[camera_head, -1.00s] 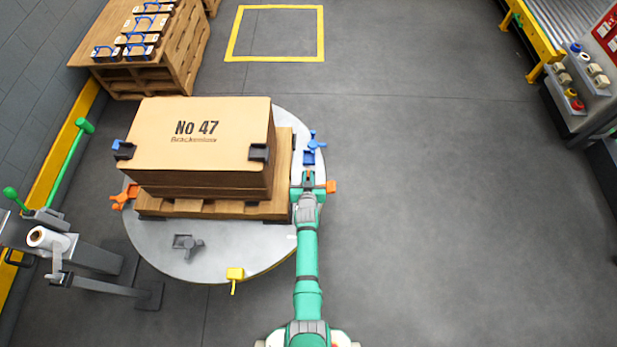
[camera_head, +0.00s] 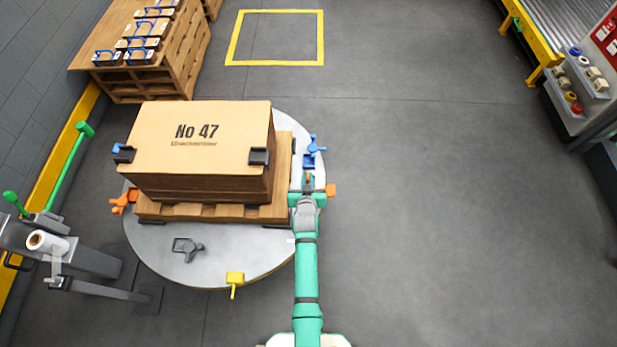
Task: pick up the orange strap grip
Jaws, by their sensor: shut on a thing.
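My gripper (camera_head: 308,187) is at the right edge of the round grey turntable (camera_head: 222,272), just right of the pallet. It is shut on an orange strap grip (camera_head: 331,190), whose block end sticks out to the right of the jaws; the rest is mostly hidden by the gripper. I cannot tell whether it is clear of the turntable. A second orange grip (camera_head: 124,200) lies at the turntable's left edge, beside the pallet.
A big carton (camera_head: 198,140) marked No 47 stands on a wooden pallet (camera_head: 270,208) left of my gripper. A blue grip (camera_head: 313,152) lies just beyond the gripper. A grey grip (camera_head: 188,248) and a yellow grip (camera_head: 235,280) lie nearer. Floor at right is clear.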

